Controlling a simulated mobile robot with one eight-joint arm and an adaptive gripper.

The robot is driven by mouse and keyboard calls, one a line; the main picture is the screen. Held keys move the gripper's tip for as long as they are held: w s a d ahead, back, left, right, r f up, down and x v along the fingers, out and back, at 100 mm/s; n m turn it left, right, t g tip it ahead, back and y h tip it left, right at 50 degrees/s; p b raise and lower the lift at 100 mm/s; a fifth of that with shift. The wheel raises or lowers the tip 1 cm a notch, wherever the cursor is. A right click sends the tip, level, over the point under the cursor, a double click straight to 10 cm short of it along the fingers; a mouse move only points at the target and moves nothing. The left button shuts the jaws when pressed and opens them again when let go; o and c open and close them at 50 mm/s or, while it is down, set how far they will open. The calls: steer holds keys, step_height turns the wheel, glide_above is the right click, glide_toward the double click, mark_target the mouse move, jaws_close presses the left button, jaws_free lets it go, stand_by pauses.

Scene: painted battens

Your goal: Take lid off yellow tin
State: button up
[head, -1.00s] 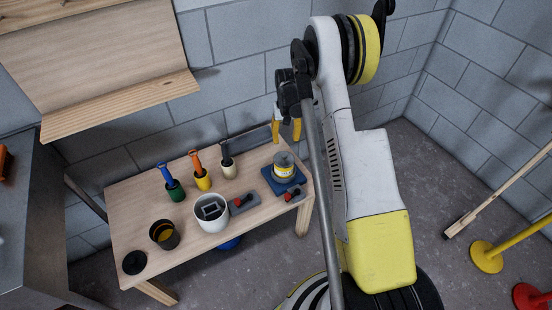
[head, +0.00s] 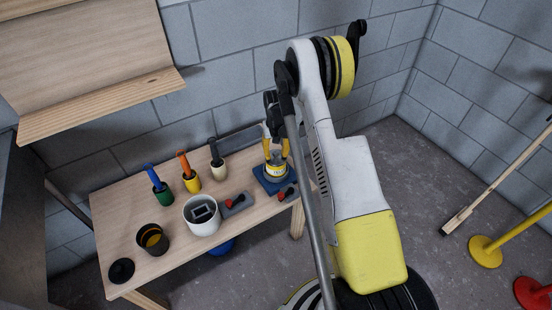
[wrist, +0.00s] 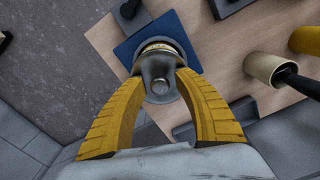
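The yellow tin (head: 274,171) stands upright on a blue square base (head: 262,183) at the right end of the wooden bench. It has a yellow band and a grey lid with a knob on top; the lid (wrist: 171,64) is on the tin in the wrist view. My gripper (head: 275,153) is over the tin, its yellow fingers spread apart on either side of the lid. In the wrist view my gripper (wrist: 163,77) has the knob between its fingertips. I cannot tell whether the fingertips touch the lid.
An open dark tin (head: 152,239), a black disc (head: 121,271) and a white pot (head: 203,215) stand left on the bench. Green, yellow and cream cups with handled tools (head: 190,172) line the back. Red-knobbed grey pieces (head: 236,204) lie near the blue base.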

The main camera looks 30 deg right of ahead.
mark_target(276, 153)
jaws_close()
steer(key=shift+r, duration=0.3)
step_height(276, 153, up, 4)
steer(key=p, duration=0.2)
steer(key=shift+f+p, duration=0.1)
steer(key=shift+p, duration=0.2)
steer(key=s+d+r+p, duration=0.4)
steer(key=s+d+r, duration=0.2)
steer(key=d, duration=0.3)
steer(key=shift+s+d+r, duration=0.3)
steer(key=shift+d, duration=0.05)
